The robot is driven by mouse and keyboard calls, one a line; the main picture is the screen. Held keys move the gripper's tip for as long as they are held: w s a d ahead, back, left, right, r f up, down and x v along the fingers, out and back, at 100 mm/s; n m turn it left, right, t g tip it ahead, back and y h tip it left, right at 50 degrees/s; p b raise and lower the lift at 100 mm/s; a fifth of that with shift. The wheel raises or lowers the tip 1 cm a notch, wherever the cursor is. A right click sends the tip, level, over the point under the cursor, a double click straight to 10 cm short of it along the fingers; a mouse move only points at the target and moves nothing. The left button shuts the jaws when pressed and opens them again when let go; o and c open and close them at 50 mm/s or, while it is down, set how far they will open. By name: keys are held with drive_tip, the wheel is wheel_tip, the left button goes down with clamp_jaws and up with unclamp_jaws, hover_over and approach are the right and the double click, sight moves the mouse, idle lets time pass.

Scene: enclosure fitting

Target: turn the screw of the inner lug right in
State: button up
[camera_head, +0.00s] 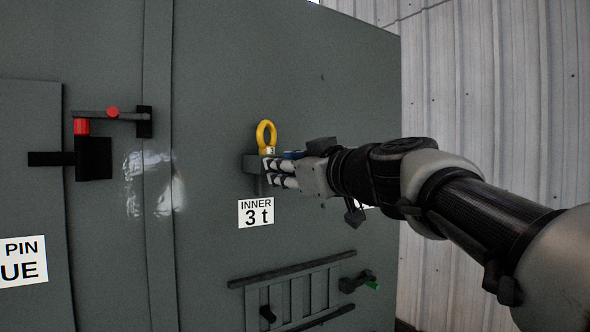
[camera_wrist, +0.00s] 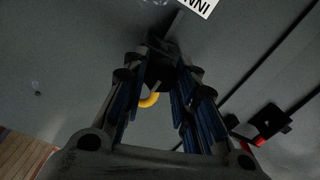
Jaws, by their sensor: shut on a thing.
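The inner lug is a yellow ring (camera_head: 266,134) standing upright on a dark block (camera_head: 250,163) fixed to the grey enclosure wall, above a label (camera_head: 256,213) reading "INNER 3 t". My gripper (camera_head: 270,171) reaches in from the right, its fingertips at the block just below the ring. It is shut on the lug's screw, which the fingers hide. In the wrist view my gripper (camera_wrist: 160,72) points at the dark block, and part of the yellow ring (camera_wrist: 150,100) shows between the fingers. How far in the screw sits cannot be seen.
A slatted vent (camera_head: 295,294) with dark bars and a handle (camera_head: 357,281) lies below. A latch with red parts (camera_head: 95,150) is at the left, beside a sign (camera_head: 22,262). The wall around the lug is mostly clear. A corrugated wall (camera_head: 490,100) stands behind at the right.

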drive_tip(key=m+p, duration=0.1)
drive_tip(key=m, duration=0.9)
drive_tip(key=m+p, duration=0.1)
drive_tip(key=m, duration=1)
drive_tip(key=m+p, duration=0.1)
drive_tip(key=m, duration=1)
drive_tip(key=shift+w+a+f, duration=0.1)
drive_tip(key=shift+w+f, duration=0.2)
drive_tip(key=shift+f, duration=0.05)
drive_tip(key=shift+f+m+p, duration=0.1)
drive_tip(key=shift+m+p, duration=0.55)
drive_tip(key=shift+m, duration=1.15)
